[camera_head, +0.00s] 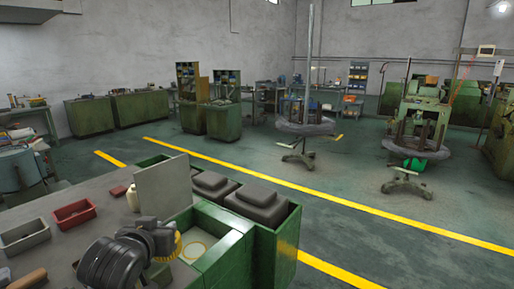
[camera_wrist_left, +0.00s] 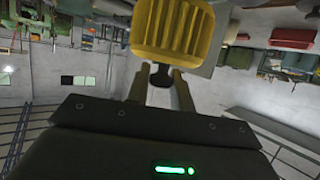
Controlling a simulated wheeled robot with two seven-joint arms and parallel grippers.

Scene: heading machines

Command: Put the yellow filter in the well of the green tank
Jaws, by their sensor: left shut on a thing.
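My left gripper (camera_head: 165,243) is shut on the yellow filter (camera_head: 178,246), which is mostly hidden behind it in the head view. In the left wrist view the ribbed yellow filter (camera_wrist_left: 172,30) stands beyond the fingertips (camera_wrist_left: 160,76). The green tank (camera_head: 236,262) is just right of the gripper. Its well (camera_head: 196,251) shows as a pale recess with a yellowish ring. The filter is at the left side of this recess; whether it touches the tank I cannot tell. My right gripper is not in view.
An upright grey plate (camera_head: 163,187) stands behind the gripper. Dark grey blocks (camera_head: 257,203) sit in green housing right of it. A cream bottle (camera_head: 132,198), a red tray (camera_head: 74,213) and a grey tray (camera_head: 25,236) are on the worktop left. The floor beyond is open.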

